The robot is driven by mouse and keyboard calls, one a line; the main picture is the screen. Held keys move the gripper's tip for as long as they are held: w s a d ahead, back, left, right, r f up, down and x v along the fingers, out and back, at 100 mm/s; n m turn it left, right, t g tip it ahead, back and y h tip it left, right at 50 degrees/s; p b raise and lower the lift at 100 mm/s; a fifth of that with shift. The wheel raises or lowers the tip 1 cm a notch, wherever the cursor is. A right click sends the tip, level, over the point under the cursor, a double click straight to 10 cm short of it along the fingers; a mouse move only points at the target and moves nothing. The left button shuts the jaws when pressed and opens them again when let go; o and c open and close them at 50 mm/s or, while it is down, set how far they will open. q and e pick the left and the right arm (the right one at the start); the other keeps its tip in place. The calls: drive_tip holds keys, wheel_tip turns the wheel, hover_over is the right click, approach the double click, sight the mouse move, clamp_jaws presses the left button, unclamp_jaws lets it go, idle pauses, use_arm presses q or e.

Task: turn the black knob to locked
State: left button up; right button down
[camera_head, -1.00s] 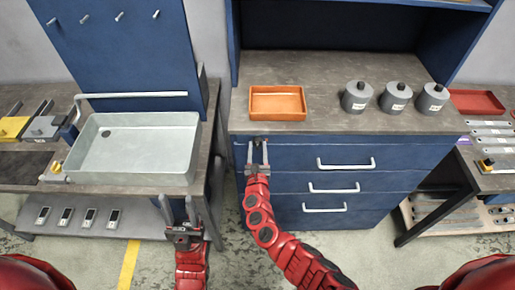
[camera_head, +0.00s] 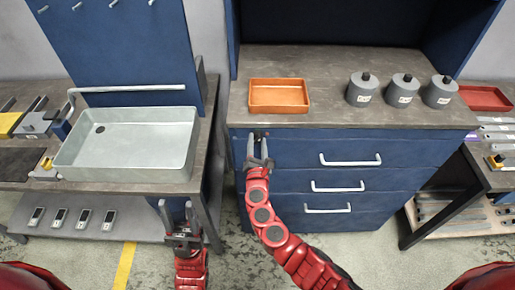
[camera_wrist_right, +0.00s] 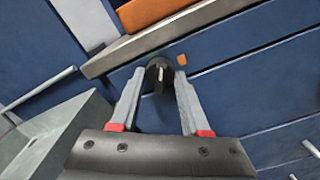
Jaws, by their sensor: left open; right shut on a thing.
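The black knob (camera_wrist_right: 160,73) is on the blue cabinet front, just under the worktop edge. It has a pale pointer line and also shows in the head view (camera_head: 261,134). A green mark and an orange mark (camera_wrist_right: 182,60) are on the panel beside it. My right gripper (camera_wrist_right: 160,82) has its fingers on either side of the knob, shut on it; in the head view it (camera_head: 259,148) looks tilted. Which mark the pointer matches is hard to tell. My left gripper (camera_head: 182,220) is open and empty, low in front of the sink bench.
An orange tray (camera_head: 279,108) and several grey canisters (camera_head: 402,92) stand on the worktop above the knob. Drawers with white handles (camera_head: 350,160) are to the right. A pale sink basin (camera_head: 135,170) is on the left bench.

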drive_tip(key=m+b, duration=0.9)
drive_tip(key=shift+f+b, duration=0.2)
drive_tip(key=shift+b, duration=0.15)
drive_tip(key=shift+r+m+b, duration=0.15)
drive_tip(key=shift+m+b, duration=1.3)
drive_tip(key=shift+m, duration=0.05)
drive_tip(key=shift+c, duration=1.9)
unclamp_jaws()
drive_tip(key=shift+s, duration=0.15)
